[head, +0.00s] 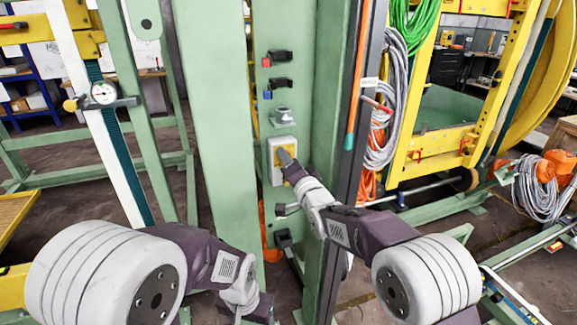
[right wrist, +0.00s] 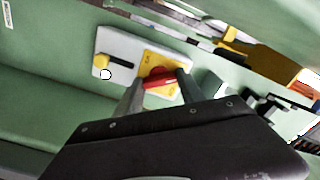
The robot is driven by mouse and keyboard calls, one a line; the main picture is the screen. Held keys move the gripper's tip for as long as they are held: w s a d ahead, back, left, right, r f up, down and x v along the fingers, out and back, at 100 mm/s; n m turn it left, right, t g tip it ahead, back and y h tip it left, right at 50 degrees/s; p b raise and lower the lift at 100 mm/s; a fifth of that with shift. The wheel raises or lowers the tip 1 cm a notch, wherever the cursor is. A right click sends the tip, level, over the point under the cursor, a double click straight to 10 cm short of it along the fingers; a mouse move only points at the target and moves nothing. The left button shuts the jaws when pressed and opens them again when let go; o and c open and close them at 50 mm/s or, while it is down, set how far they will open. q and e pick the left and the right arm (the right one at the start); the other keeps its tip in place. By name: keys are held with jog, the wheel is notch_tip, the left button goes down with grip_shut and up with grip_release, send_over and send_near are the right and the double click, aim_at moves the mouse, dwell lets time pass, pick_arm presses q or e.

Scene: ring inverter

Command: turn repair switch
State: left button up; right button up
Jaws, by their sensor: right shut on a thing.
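The repair switch is a red rotary knob (right wrist: 160,79) on a yellow plate (right wrist: 152,60), fixed to a pale grey box (right wrist: 122,46). In the head view the box (head: 275,177) sits on the green column, and my right gripper (head: 286,160) is at its yellow plate and covers the knob. In the right wrist view my right gripper (right wrist: 160,88) is shut on the red knob, one finger on each side. My left gripper (head: 262,310) is low at the bottom edge of the head view, away from the switch; its fingers cannot be made out.
Above the box are small red (head: 266,62) and blue (head: 267,95) parts with black fittings. Green posts (head: 215,130) flank the panel. Grey cables (head: 385,110) hang at right.

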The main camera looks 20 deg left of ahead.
jog(key=shift+f+m+b, duration=0.15)
jog(key=shift+m+b, duration=0.65)
jog(key=shift+m, duration=2.5)
jog(key=o, duration=1.4)
jog(key=shift+c, duration=0.2)
jog(key=v, duration=0.9)
jog(key=shift+b, duration=0.45)
